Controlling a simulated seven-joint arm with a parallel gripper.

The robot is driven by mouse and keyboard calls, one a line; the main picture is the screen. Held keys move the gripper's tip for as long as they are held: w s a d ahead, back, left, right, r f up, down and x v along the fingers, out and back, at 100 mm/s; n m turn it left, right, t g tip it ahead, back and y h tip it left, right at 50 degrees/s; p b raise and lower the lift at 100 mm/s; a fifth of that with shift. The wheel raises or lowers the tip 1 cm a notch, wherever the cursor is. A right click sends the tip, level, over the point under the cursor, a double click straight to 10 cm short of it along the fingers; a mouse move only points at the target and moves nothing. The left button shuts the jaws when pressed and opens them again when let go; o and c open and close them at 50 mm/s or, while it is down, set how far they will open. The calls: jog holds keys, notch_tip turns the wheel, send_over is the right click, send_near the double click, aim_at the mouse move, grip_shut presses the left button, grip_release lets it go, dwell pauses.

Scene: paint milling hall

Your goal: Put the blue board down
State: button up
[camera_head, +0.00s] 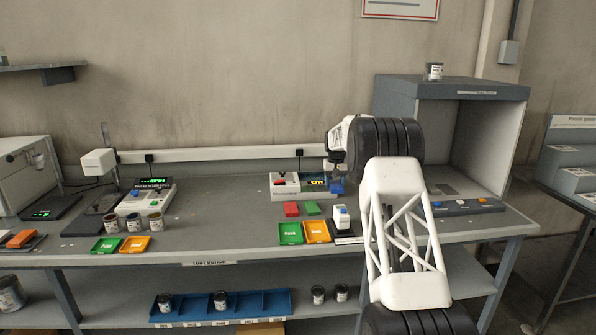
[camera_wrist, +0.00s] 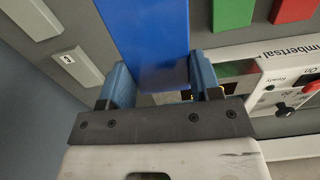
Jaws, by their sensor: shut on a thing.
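The blue board (camera_head: 336,187) is held in my gripper (camera_head: 334,172), in front of the right end of the tester with the lit display. In the wrist view the blue board (camera_wrist: 148,40) fills the space between the two fingers of my gripper (camera_wrist: 160,78), which are shut on its sides. Its far end runs out of that picture. I cannot tell whether the board touches the bench. My arm hides part of the bench to the right.
A red board (camera_head: 291,209) and a green board (camera_head: 312,208) lie on the bench (camera_head: 225,232) before the tester (camera_head: 285,186). Green (camera_head: 290,233) and orange (camera_head: 317,232) trays and a small white device (camera_head: 342,219) stand nearer the front edge. A grey booth (camera_head: 405,88) stands at right.

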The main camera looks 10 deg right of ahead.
jog(key=s+d+f+m, duration=0.1)
jog(key=s+d, duration=0.4)
jog(key=d, duration=0.1)
jog(key=s+d+f+m, duration=0.1)
jog(key=s+d, duration=0.5)
jog(key=s+d+f+m, duration=0.1)
jog(key=s+d+m, duration=0.1)
jog(key=s+d, duration=0.3)
jog(key=shift+s+d, duration=0.2)
jog(key=shift+d, duration=0.7)
jog(key=s+d+f+m, duration=0.2)
jog(key=s+d+f, duration=0.15)
jog(key=s, duration=0.85)
jog(key=s+d+f+m, duration=0.2)
jog(key=s+d, duration=0.3)
jog(key=s, duration=0.7)
jog(key=w+a+f+n, duration=0.2)
jog(key=a+f+n, duration=0.2)
jog(key=a+f, duration=1.1)
jog(key=w+a+f+n, duration=0.2)
jog(key=a+f+n, duration=0.2)
jog(key=a+f, duration=1.2)
notch_tip(320, 180, down, 3)
jog(key=shift+w+f, duration=0.15)
jog(key=shift+w, duration=0.05)
